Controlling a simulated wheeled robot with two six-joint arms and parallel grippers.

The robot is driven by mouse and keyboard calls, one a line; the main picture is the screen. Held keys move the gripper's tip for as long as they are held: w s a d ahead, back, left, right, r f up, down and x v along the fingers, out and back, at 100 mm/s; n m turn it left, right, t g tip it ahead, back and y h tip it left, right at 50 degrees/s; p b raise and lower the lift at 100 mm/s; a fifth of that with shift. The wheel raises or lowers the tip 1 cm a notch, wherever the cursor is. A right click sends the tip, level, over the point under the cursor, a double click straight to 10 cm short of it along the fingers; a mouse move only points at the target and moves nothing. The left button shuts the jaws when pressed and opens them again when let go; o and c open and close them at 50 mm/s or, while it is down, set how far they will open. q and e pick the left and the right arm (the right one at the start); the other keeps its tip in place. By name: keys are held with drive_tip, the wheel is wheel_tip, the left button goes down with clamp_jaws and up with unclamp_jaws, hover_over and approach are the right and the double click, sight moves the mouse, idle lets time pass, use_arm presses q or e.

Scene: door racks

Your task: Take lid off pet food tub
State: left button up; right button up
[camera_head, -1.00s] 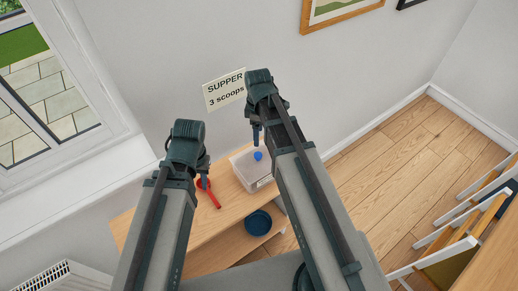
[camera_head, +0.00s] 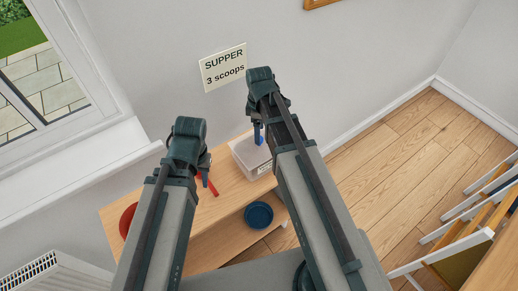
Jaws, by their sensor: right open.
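The pet food tub (camera_head: 246,161) is a pale, see-through box with a label on its front, standing on a wooden table. Its lid carries a blue knob (camera_head: 259,140). My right gripper (camera_head: 258,134) is open, and its fingertips overlap the knob in the head view. I cannot tell whether they touch it or straddle it. My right arm hides the tub's right side. My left gripper (camera_head: 205,180) hangs left of the tub, over or beside a red scoop-like tool (camera_head: 212,186). Its jaw state is unclear.
A blue bowl (camera_head: 258,216) sits on the lower shelf, and a red round thing (camera_head: 128,220) lies at the table's left, partly behind my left arm. A sign (camera_head: 223,68) reads "SUPPER 3 scoops". Folded chairs (camera_head: 480,205) stand at right. Floor between is clear.

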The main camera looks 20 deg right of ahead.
drive_tip(key=shift+f, duration=0.1)
wheel_tip(320, 180, down, 5)
drive_tip(key=b, duration=0.5)
drive_tip(key=shift+w, duration=0.1)
clamp_jaws()
